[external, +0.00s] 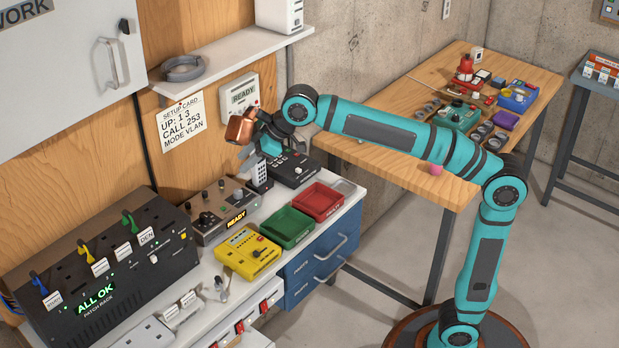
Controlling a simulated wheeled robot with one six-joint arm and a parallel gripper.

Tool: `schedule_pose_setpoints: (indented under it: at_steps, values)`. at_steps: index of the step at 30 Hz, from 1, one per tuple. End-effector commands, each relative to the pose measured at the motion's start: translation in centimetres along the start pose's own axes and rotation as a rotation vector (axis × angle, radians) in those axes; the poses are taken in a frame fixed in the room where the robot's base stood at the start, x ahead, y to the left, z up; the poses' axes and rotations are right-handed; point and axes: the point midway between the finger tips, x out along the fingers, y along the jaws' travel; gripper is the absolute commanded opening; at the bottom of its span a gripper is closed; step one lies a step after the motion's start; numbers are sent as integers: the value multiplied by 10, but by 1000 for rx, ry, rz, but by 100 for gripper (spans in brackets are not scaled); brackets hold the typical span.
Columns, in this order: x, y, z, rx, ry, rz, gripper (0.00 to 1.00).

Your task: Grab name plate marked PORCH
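I cannot pick out a name plate that reads PORCH; most small lettering is too small to read. Small white plates hang on the black patch rack (160,275): one reads DEN (147,236), and others, at the middle (100,267) and the left end (53,299), are unclear. Two more small white plates (179,305) stand at the bench's front, text unreadable. The fingers are too small to tell open from shut.
A shelf (225,62) hangs above. A cluttered wooden table (400,165) stands at right.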

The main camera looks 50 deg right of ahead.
Motion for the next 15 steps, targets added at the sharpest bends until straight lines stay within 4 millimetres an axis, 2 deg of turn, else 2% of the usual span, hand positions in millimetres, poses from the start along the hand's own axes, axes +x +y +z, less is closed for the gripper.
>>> schedule_pose_setpoints:
  at_steps: [1,6,11,15]
  values:
    - [13,-11,-14,-29,-22,-31,33]
    - [47,-48,-52,-130,-93,-126,33]
    - [77,-89,-83,-228,-160,-216,33]
    - [104,-129,-105,-319,-216,-295,33]
